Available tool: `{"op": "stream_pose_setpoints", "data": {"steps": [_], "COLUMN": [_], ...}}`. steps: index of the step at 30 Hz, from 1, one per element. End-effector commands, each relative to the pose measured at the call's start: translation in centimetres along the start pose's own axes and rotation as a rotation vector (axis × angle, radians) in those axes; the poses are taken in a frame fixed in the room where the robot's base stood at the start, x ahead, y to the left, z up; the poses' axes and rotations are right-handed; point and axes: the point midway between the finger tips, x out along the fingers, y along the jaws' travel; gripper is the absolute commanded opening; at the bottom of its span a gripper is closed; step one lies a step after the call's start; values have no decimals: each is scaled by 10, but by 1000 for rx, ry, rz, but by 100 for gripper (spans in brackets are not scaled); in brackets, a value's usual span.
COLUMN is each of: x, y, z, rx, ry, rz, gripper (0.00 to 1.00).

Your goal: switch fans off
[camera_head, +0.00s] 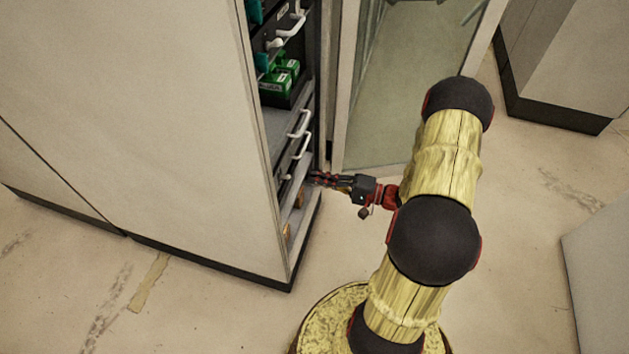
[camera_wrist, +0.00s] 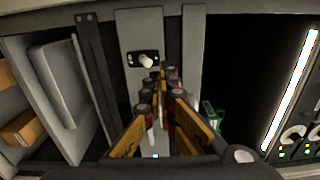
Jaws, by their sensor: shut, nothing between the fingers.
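A pale knob (camera_wrist: 147,61) on a dark plate, which looks like a switch, is on a narrow grey panel (camera_wrist: 140,26) in the wrist view. My gripper (camera_wrist: 162,78) is shut and empty, with its fingertips in front of the panel, just below and right of the knob. I cannot tell whether they touch the panel. In the head view my gripper (camera_head: 314,178) reaches from the right into the lower part of an open cabinet (camera_head: 170,120). No fan can be made out, and the knob is hidden in the head view.
White handles (camera_head: 299,124) stick out just above my gripper. Green boxes (camera_head: 280,78) stand on a higher shelf. An open glass door (camera_head: 410,90) is behind my arm. Orange-brown blocks (camera_wrist: 20,129) lie at left in the wrist view, and a bright light strip (camera_wrist: 290,90) is at right.

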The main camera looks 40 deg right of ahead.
Motion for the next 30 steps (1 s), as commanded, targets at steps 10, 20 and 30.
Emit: {"op": "stream_pose_setpoints", "data": {"steps": [10, 20, 30], "x": [21, 57, 85], "y": [0, 1, 1], "z": [1, 2, 2], "rx": [-22, -21, -20], "ry": [-6, -6, -6], "rz": [3, 4, 4], "gripper": [0, 0, 0]}}
